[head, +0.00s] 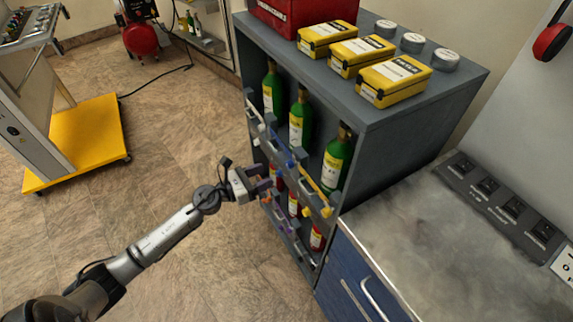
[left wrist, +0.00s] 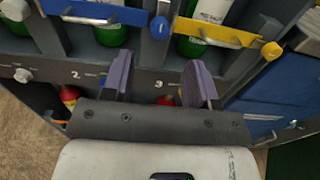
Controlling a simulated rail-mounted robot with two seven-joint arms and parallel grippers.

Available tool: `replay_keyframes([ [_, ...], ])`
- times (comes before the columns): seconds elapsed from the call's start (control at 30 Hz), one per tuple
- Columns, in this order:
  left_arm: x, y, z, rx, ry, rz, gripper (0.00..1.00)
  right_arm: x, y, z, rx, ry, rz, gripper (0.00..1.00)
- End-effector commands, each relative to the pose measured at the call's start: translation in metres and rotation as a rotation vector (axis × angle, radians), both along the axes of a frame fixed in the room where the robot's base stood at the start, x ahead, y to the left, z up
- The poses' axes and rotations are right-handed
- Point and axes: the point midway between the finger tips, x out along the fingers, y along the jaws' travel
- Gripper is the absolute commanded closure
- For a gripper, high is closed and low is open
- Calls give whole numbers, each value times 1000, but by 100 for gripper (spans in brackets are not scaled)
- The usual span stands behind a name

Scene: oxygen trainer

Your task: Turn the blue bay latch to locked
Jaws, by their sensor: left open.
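The blue bay latch (head: 290,163) is on the front of the grey bottle rack, between the white and yellow latches. In the left wrist view the blue bar (left wrist: 95,11) crosses a green bottle, with a blue knob (left wrist: 158,27) at its right end on a post. My left gripper (head: 266,182) comes in from the left at the rack front, just below the blue latch. In the left wrist view its two purple-grey fingers (left wrist: 158,84) are apart with nothing between them. The blue knob lies beyond the fingertips, not touching them as far as I can tell. My right gripper is out of view.
The grey rack (head: 440,100) holds green bottles above and red ones below. The yellow latch (left wrist: 271,50) is close on the right, a white knob (left wrist: 23,75) on the left. Yellow cases (head: 395,80) stand on top.

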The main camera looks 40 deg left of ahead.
Motion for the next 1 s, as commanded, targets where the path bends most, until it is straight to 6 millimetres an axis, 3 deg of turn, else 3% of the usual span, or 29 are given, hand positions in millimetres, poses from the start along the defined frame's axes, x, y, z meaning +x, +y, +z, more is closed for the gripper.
replay_keyframes([
  [0.2,38,-14,1,-3,-2,1,47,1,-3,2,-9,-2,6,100],
  [0.5,71,-27,0,-4,-1,1,47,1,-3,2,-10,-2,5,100],
  [1.0,81,-30,0,-3,0,0,47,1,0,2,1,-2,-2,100],
])
